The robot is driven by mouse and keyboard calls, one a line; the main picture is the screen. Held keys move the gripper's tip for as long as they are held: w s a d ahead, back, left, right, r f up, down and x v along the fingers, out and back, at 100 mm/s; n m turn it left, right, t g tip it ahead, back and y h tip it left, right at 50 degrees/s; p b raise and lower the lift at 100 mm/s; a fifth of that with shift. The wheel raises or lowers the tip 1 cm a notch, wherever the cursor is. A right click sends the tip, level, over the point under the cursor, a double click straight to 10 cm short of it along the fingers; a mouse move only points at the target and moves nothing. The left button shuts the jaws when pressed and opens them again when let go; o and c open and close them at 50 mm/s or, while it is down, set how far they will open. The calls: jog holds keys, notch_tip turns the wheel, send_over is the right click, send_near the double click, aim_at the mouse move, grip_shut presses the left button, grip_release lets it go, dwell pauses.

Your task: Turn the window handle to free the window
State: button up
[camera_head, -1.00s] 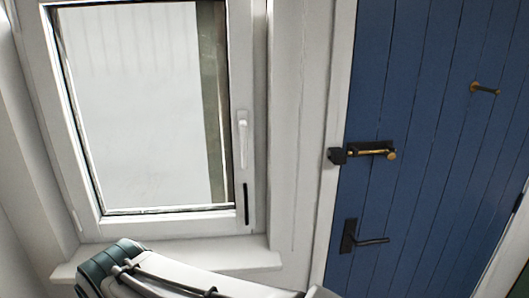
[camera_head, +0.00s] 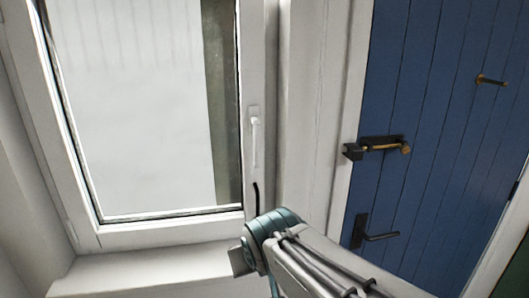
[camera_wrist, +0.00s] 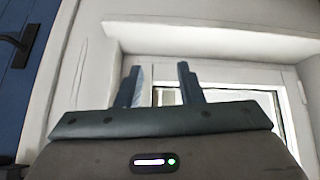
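The white window handle (camera_head: 255,137) is on the right side of the window frame (camera_head: 170,232) in the head view. Its lever points straight down and the window looks shut. In the wrist view, part of the window frame (camera_wrist: 288,88) shows at the right; I cannot make out the handle there for certain. My gripper (camera_wrist: 158,76) is open, its two dark fingers apart with nothing between them.
A white sill (camera_head: 150,272) runs under the window. To the right is a blue plank door (camera_head: 430,120) with a brass and black bolt (camera_head: 380,146), a black lever handle (camera_head: 375,236) and a brass peg (camera_head: 491,81).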

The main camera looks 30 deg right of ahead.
jog(key=w+d+r+m+t+h, duration=0.1)
jog(key=w+d+r+t+h, duration=0.1)
jog(key=w+d+r+t, duration=0.5)
jog(key=n+t+y+b, duration=0.2)
jog(key=t+y, duration=0.1)
jog(key=t, duration=0.1)
send_near(258, 152)
jog(key=shift+h, duration=0.4)
jog(key=w, duration=0.3)
jog(key=w+p, duration=0.1)
jog(key=w, duration=0.3)
jog(key=w+p, duration=0.1)
jog(key=w, duration=0.3)
jog(key=shift+d, duration=0.25)
jog(key=shift+s, duration=0.1)
grip_shut()
